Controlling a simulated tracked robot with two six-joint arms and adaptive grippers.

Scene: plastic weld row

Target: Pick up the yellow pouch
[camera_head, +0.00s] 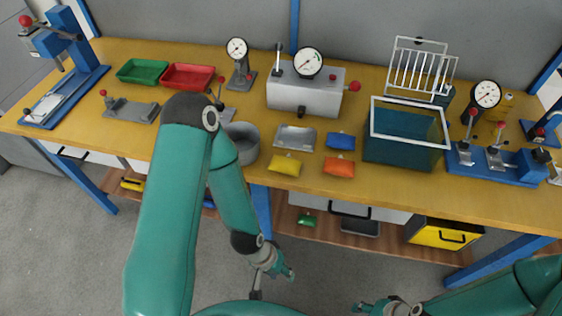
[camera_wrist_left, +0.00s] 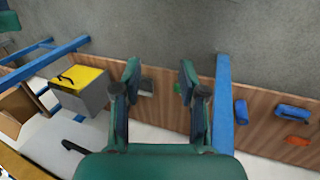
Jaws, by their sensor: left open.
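The yellow pouch (camera_head: 285,165) lies flat near the front edge of the wooden bench, just below a small metal tray (camera_head: 295,138). My left gripper (camera_head: 284,272) hangs in front of the bench, below the pouch in the head view and well apart from it. In the left wrist view, my left gripper (camera_wrist_left: 160,75) has its two fingers spread with nothing between them. The pouch does not show in that view. My right gripper (camera_head: 368,306) is at the bottom of the head view; its finger opening is unclear.
A blue pouch (camera_head: 341,141) and an orange pouch (camera_head: 339,167) lie right of the yellow one. A grey cup (camera_head: 244,142) stands left and a dark teal bin (camera_head: 400,152) right. A lower shelf (camera_head: 330,235) runs under the bench, with blue legs.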

